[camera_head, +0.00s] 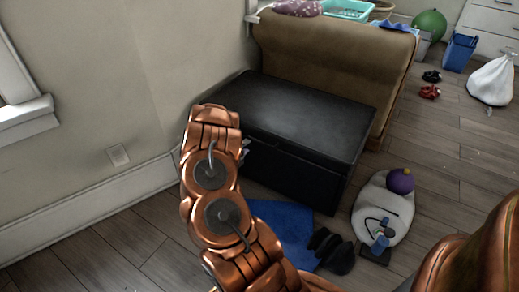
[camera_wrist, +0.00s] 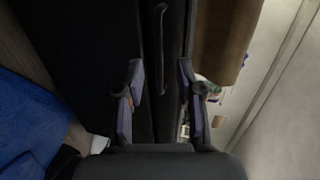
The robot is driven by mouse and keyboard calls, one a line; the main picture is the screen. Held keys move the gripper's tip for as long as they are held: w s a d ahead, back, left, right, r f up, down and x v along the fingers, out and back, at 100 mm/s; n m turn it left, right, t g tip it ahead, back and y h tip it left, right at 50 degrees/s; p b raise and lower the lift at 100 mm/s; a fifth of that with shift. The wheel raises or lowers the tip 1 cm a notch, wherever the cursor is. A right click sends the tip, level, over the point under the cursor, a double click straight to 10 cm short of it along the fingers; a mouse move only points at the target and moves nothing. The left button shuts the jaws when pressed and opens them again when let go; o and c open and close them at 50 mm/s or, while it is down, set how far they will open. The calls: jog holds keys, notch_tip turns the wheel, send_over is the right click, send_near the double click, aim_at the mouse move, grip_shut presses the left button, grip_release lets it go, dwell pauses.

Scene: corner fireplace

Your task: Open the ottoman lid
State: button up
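The black ottoman (camera_head: 300,120) stands against the wall, with its dark lid shut and flat on top. In the wrist view, the ottoman's dark front (camera_wrist: 90,40) fills the left and middle. A slim dark handle (camera_wrist: 161,50) runs along it near the lid's edge, just beyond my fingertips. My gripper (camera_wrist: 160,80) is open, with its two fingers on either side of the handle's line and nothing between them. I cannot tell whether either finger touches the ottoman. In the head view my arm covers the ottoman's left front corner and most of my gripper.
A tan couch (camera_head: 330,45) stands right behind the ottoman. A blue mat (camera_head: 283,220) lies before it, with black shoes (camera_head: 332,250) nearby. A white bag (camera_head: 383,208) with a purple ball (camera_head: 401,180) lies to the right. Floor at far right is partly clear.

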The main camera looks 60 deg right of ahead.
aim_at(259, 142)
jog(key=shift+m+g, duration=0.3)
jog(key=shift+g, duration=0.1)
jog(key=shift+s+b+x, duration=0.3)
jog(key=shift+s+x, duration=0.05)
jog(key=shift+x, duration=1.15)
jog(key=shift+s+b+x, duration=0.25)
jog(key=shift+s+x, duration=0.1)
jog(key=shift+x, duration=1.15)
jog(key=shift+s+b+x, duration=0.3)
jog(key=shift+s+x, duration=0.05)
jog(key=shift+x, duration=1.1)
jog(key=shift+f, duration=0.15)
jog(key=shift+c, duration=0.2)
grip_shut()
